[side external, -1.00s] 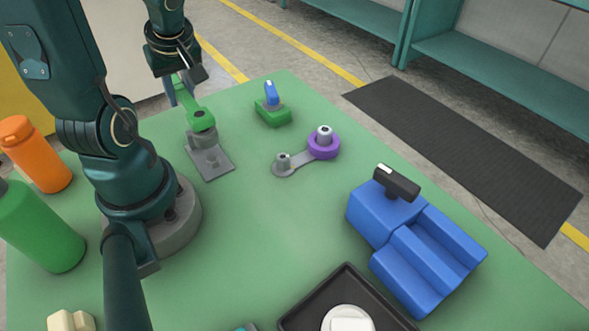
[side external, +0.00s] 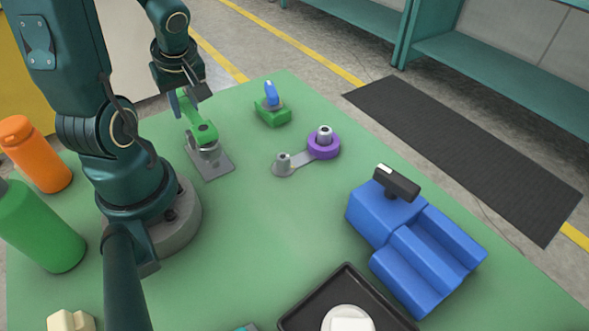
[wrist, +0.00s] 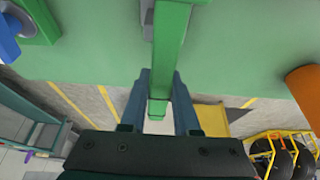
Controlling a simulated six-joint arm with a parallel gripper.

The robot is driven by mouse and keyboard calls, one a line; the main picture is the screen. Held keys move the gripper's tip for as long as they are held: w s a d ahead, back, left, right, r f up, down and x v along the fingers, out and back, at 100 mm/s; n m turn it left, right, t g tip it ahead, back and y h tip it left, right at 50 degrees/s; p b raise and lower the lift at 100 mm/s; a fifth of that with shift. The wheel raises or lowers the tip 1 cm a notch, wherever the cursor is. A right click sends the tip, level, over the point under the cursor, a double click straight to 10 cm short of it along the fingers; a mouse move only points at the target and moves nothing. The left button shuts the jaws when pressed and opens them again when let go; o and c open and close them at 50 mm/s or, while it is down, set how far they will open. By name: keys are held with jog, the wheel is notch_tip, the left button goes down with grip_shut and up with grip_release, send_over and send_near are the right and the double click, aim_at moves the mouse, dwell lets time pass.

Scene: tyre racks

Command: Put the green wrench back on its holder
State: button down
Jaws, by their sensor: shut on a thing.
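The green wrench (side external: 203,133) is held by its handle in my gripper (side external: 184,100), at the table's back left. In the wrist view, the wrench (wrist: 171,40) runs between the two fingers of my gripper (wrist: 161,105), which are shut on it. The wrench's ring head is over the upper part of a grey holder (side external: 217,166) with a flat base plate. The head overlaps the holder's post in the side view. I cannot tell whether the head is around the post or just above it.
To the right are a green block with a blue upright part (side external: 272,109), a grey link with a purple ring (side external: 323,147) and a blue stepped block (side external: 425,250). An orange bottle (side external: 38,155) and a green bottle (side external: 38,230) stand left. The middle table is clear.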

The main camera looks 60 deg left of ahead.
jog(key=shift+f, duration=1)
jog(key=shift+f, duration=0.65)
grip_release()
dwell(0.4)
jog(key=shift+d+r, duration=0.2)
jog(key=shift+r, duration=0.5)
jog(key=shift+v, duration=4.25)
jog(key=shift+d+r, duration=0.1)
jog(key=shift+d, duration=0.05)
jog(key=v, duration=0.9)
jog(key=shift+d+r, duration=0.2)
jog(key=shift+r, duration=0.15)
